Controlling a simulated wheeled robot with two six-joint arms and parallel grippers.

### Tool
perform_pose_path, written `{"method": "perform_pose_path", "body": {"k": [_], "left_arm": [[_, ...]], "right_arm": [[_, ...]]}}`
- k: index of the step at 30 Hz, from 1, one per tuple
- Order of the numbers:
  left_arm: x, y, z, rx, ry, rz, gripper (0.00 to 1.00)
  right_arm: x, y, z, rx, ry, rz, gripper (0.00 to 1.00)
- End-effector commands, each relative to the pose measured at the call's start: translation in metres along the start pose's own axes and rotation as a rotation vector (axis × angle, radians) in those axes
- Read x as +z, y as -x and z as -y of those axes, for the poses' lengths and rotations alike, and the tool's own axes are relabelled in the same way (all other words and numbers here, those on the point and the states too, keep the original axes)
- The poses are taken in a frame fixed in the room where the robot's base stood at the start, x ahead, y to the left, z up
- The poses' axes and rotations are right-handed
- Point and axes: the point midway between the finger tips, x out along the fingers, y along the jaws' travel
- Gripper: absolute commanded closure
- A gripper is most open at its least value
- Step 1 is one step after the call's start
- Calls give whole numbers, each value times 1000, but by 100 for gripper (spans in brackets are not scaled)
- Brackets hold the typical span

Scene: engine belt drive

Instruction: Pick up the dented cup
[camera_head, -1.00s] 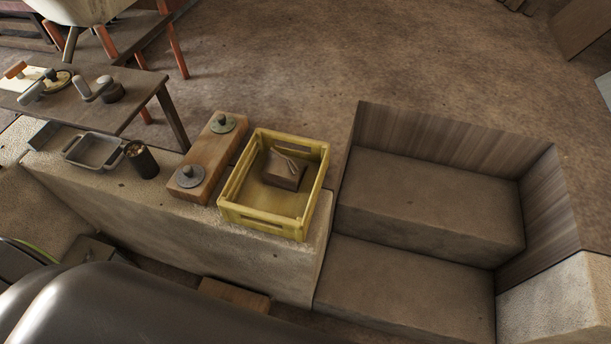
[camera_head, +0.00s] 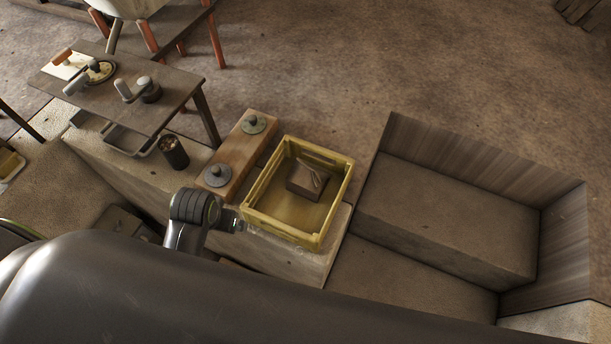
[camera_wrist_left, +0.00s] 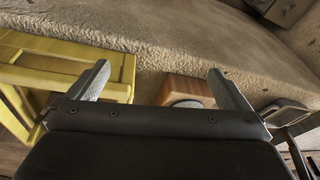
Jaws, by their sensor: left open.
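A dark, upright cup (camera_head: 173,152) stands on the stone ledge in the head view, between the metal trays and the wooden board. It is too small there to make out a dent. My left gripper (camera_wrist_left: 160,85) is open and empty in the left wrist view, its two fingers spread wide. The wooden board and yellow crate show past them. In the head view my grey arm reaches up near the crate's left front corner, to the right of and nearer than the cup; its fingers cannot be made out there. My right gripper is not in view.
The wooden board (camera_head: 236,158) with two round metal pieces lies beside the cup. The yellow crate (camera_head: 333,208) holds a brown block (camera_head: 306,180). A dark table (camera_head: 180,92) with tools overhangs the ledge behind the cup. A metal tray (camera_head: 128,141) sits left of it.

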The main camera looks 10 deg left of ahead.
Motion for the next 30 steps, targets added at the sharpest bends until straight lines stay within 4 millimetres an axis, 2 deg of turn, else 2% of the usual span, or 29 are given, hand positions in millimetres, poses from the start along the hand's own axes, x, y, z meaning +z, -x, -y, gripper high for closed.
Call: {"method": "perform_pose_path", "body": {"k": [1, 2, 11, 17, 24, 30], "left_arm": [[-9, 17, -2, 4, 0, -8, 0], [-15, 21, -5, 9, -1, -6, 0], [-70, 11, -40, 53, -34, 53, 0], [-125, 17, -80, 91, -88, 103, 0], [-188, 46, -135, 119, -184, 173, 0], [-216, 69, -163, 122, -246, 210, 0]], "right_arm": [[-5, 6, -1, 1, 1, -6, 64], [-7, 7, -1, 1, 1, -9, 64], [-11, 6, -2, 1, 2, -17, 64], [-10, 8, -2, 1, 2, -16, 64], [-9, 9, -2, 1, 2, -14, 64], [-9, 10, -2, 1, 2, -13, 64]]}}
